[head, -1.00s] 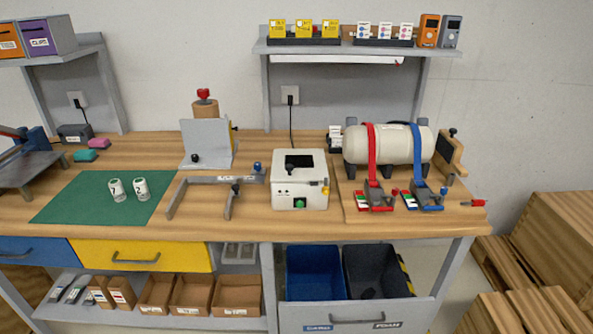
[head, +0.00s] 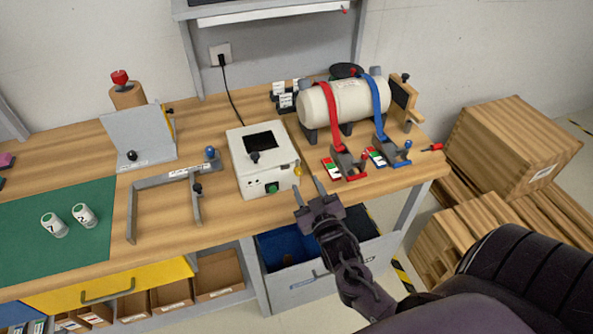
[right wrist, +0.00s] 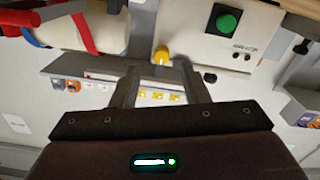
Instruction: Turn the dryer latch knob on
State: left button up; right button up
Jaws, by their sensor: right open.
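The dryer appears to be the white box (head: 250,176) on the bench, with a dark window on top. A small yellow knob (head: 298,170) is on its right front corner and a black knob (head: 254,157) is on its top. A green button (head: 272,188) is on its front. My right gripper (head: 308,186) is open and empty, just in front of the yellow knob. In the right wrist view the yellow knob (right wrist: 161,54) shows just beyond the gap between the open fingers (right wrist: 158,70); I cannot tell whether they touch. My left gripper is out of view.
Right of the box, a cream tank (head: 343,105) is held by red and blue straps with buckles. A grey bracket frame (head: 165,182) lies to the left. Bins (head: 290,245) sit below the bench edge. Wooden crates (head: 515,150) stand at right.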

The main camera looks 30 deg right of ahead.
aim_at(300, 174)
jog(key=x, duration=0.4)
jog(key=shift+w+a+p, duration=0.1)
jog(key=shift+w+p, duration=0.05)
jog(key=shift+p, duration=0.25)
jog(key=shift+w, duration=0.3)
jog(key=shift+f, duration=0.1)
grip_shut()
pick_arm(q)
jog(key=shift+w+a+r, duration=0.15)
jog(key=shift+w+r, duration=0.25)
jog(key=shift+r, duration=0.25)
